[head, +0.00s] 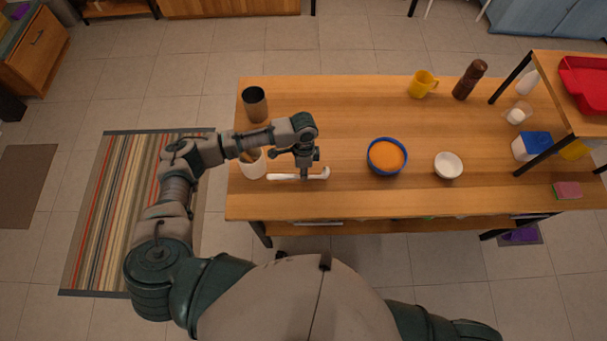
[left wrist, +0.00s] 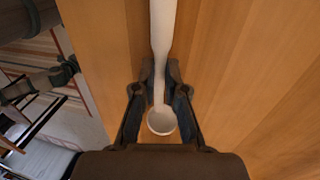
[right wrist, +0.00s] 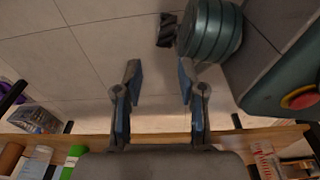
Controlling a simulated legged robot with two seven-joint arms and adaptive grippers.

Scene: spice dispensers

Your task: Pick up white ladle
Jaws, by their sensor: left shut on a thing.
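The white ladle (head: 283,177) is near the front edge of the wooden table, at the table's left part. Its handle points left and its small bowl end lies to the right. My left gripper (head: 305,173) is over it. In the left wrist view my left gripper (left wrist: 160,72) is shut on the ladle's neck, with the handle (left wrist: 163,28) running up the picture and the round bowl end (left wrist: 160,122) between the finger bases. I cannot tell whether the ladle touches the table. My right gripper (right wrist: 158,78) is open and empty, away from the ladle.
A white crock (head: 252,166) stands left of the ladle, partly behind my left arm. A blue bowl with orange contents (head: 387,157) and a small white bowl (head: 448,165) are to the right. The table's back middle is clear.

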